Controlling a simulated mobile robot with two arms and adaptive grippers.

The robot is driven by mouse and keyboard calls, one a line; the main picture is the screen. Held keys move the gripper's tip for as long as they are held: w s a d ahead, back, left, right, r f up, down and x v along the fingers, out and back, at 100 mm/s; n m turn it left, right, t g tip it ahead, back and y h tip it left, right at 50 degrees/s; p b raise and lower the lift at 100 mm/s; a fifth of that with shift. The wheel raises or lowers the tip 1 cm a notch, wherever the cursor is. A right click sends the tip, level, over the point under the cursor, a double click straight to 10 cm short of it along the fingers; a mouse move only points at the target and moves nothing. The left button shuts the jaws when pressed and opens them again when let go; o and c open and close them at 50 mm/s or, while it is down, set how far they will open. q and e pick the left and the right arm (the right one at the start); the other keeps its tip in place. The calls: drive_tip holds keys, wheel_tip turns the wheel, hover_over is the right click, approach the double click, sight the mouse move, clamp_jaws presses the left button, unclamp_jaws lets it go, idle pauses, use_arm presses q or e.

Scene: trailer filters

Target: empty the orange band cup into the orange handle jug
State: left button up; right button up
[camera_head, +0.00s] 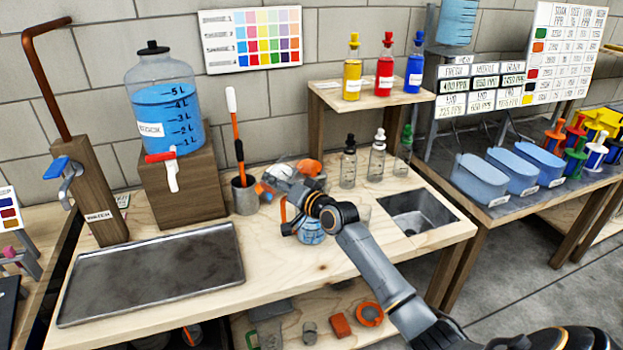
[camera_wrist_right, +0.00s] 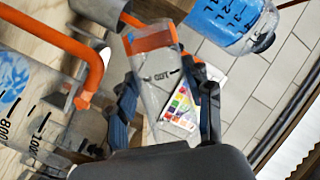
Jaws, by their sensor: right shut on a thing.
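The orange band cup (camera_wrist_right: 158,85) is clear, with an orange band at its far end in the right wrist view. My right gripper (camera_wrist_right: 162,98) is shut on it, with dark blue fingers on both sides. In the head view the cup (camera_head: 283,171) looks tilted above the bench; its contents cannot be made out. The orange handle jug (camera_wrist_right: 45,135), clear with black volume marks, stands close beside the gripper. In the head view the jug (camera_head: 312,235) shows blue inside, partly hidden by my right gripper (camera_head: 290,190). My left gripper is not in view.
A metal beaker (camera_head: 246,197) with a brush stands left of the cup. Several dropper bottles (camera_head: 348,165) stand behind, and a sink (camera_head: 418,212) lies right. A metal tray (camera_head: 150,272) and a blue water dispenser (camera_head: 168,110) are left. Bare bench lies in front of the jug.

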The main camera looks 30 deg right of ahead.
sight(268, 184)
drive_tip(key=n+p, duration=0.1)
drive_tip(key=p, duration=0.2)
drive_tip(key=a+r+n+g+h+p, duration=0.1)
drive_tip(key=n+p, duration=0.1)
drive_tip(key=p, duration=0.2)
drive_tip(key=a+n+g+h+p, duration=0.1)
drive_tip(key=n+p, duration=0.1)
drive_tip(key=p, duration=0.2)
drive_tip(key=shift+w+a+r, duration=0.2)
drive_tip(key=shift+w+r, duration=0.05)
drive_tip(key=shift+r, duration=0.1)
drive_tip(key=shift+a+r+n+h+p, duration=0.2)
drive_tip(key=shift+n+h+p, duration=0.2)
drive_tip(key=shift+n+p, duration=0.5)
wheel_tip(268, 184, up, 5)
drive_tip(key=p, duration=0.4)
drive_tip(key=shift+p, duration=0.4)
drive_tip(key=shift+f, duration=0.1)
